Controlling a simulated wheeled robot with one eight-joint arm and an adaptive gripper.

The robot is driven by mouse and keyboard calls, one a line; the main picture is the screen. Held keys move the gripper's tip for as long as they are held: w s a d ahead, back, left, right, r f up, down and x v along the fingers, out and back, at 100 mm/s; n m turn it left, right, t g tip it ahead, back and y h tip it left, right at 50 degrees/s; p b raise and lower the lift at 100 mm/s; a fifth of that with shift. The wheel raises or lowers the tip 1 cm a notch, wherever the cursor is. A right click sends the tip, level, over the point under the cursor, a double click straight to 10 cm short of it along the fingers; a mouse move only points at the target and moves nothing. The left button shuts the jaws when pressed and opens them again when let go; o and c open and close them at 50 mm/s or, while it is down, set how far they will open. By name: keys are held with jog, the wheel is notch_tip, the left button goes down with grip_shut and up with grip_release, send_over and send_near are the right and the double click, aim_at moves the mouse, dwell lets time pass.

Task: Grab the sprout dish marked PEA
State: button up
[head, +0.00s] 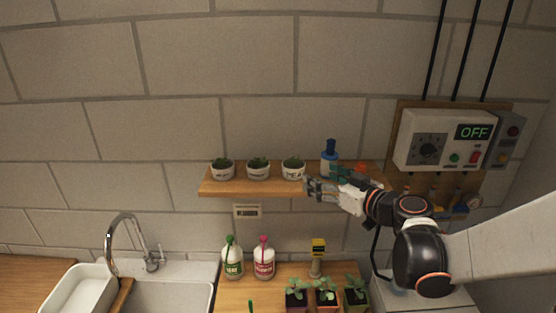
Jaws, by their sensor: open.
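Three small white dishes with green sprouts stand in a row on a wooden wall shelf (250,188): a left dish (223,173), a middle dish (258,171) and a right dish (293,173). Each has dark marking on its front, too small to read surely, so I cannot tell which says PEA. My gripper (309,188) reaches in from the right at the shelf's front. It is open, and its fingertips are just right of and slightly below the right dish. Nothing shows between the fingers. Whether they touch the shelf edge is unclear.
A blue bottle (329,155) stands on the shelf behind my gripper. Below are a green-labelled bottle (232,264), a pink-labelled bottle (264,264), a yellow-topped device (318,250) and potted seedlings (326,295). A control box (445,140) hangs at right. The wall above the dishes is clear.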

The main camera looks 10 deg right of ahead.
aim_at(294, 163)
jog(key=x, duration=0.8)
jog(key=shift+w+f, duration=0.1)
jog(key=shift+w, duration=0.15)
jog(key=shift+p+x, duration=0.65)
jog(key=shift+x, duration=1.9)
jog(key=shift+d+f, duration=0.15)
jog(key=shift+f, duration=0.05)
jog(key=shift+c, duration=0.4)
jog(key=c, duration=0.8)
